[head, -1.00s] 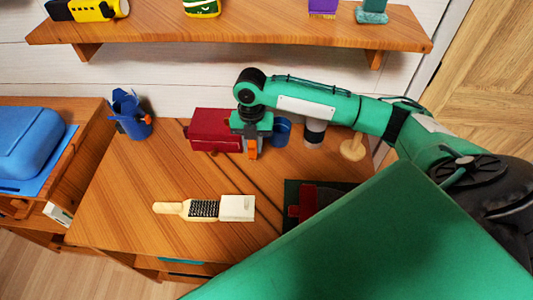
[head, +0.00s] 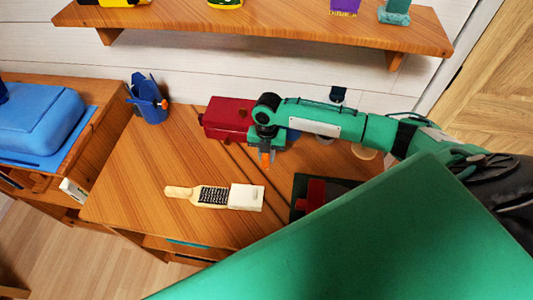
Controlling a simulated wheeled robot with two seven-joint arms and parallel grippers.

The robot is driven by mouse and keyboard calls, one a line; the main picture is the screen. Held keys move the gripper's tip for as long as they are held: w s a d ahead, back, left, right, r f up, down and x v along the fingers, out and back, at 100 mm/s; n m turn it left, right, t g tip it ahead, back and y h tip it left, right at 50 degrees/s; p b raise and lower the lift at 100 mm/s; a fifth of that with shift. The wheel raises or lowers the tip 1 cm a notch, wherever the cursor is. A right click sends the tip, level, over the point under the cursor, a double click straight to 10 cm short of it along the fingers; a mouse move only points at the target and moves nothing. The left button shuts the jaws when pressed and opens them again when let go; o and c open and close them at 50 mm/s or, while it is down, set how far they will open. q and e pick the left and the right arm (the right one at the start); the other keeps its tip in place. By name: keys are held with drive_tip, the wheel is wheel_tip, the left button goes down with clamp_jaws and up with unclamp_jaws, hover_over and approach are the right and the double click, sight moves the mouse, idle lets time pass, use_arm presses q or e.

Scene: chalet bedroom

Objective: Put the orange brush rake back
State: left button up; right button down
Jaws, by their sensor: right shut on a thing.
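My right gripper (head: 266,156) is over the back middle of the wooden desk, just in front of the red box. It points down and is shut on a small orange thing (head: 265,160), which appears to be the orange brush rake. Most of that thing is hidden by the fingers, and its height above the desk is hard to tell. My left gripper is not in view.
The desk (head: 140,170) carries a red box (head: 226,117), a blue container (head: 148,97) at back left, and a pale-handled grater-like tool (head: 212,195). A dark tray (head: 299,190) with a red item is partly covered. A shelf (head: 270,30) hangs behind.

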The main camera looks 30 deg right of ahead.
drive_tip(key=shift+f, duration=0.1)
drive_tip(key=c, duration=1.2)
unclamp_jaws()
wheel_tip(320, 180, up, 12)
drive_tip(key=w+b, duration=0.1)
drive_tip(key=b, duration=0.1)
drive_tip(key=shift+d+b, duration=0.3)
drive_tip(key=shift+d, duration=0.15)
